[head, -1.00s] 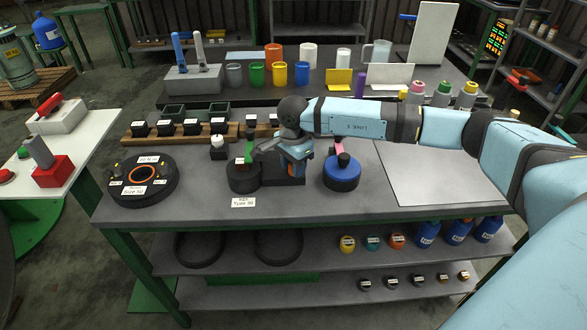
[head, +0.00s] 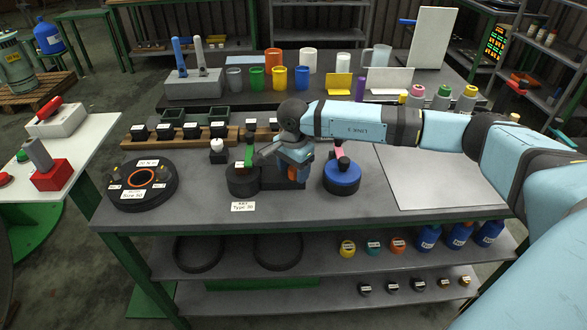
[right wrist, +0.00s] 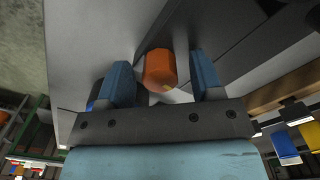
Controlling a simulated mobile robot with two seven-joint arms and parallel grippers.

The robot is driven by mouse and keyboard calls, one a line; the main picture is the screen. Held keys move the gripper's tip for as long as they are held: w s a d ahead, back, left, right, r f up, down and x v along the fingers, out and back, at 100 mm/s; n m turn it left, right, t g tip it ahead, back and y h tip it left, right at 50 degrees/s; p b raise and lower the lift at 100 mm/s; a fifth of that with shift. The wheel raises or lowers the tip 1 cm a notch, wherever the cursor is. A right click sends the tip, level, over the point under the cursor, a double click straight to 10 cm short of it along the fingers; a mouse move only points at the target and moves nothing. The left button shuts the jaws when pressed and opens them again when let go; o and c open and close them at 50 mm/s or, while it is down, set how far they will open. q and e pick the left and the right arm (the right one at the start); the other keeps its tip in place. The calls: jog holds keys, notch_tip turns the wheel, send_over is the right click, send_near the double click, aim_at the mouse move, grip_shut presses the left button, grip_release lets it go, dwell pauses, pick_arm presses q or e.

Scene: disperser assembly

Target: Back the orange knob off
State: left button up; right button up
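The orange knob (head: 292,174) sits at the dark block (head: 270,184) in the middle of the bench. My right gripper (head: 294,164) is over it from above. In the right wrist view the knob (right wrist: 159,68) is between the two blue fingers of the gripper (right wrist: 163,76), with a gap on each side, so the gripper is open around it and apart from it. The knob's far side and its mounting are hidden. My left gripper is not in view.
A black round part (head: 243,181) with a green piece stands just left of the block, and a blue round part (head: 341,180) just right. A black disc (head: 142,198) lies at the left. Label cards and a wooden rack (head: 190,137) stand nearby. The grey sheet (head: 430,185) at right is bare.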

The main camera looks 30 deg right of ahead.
aim_at(293, 169)
notch_tip(293, 169, up, 14)
dwell(0.6)
jog(key=shift+f, duration=0.1)
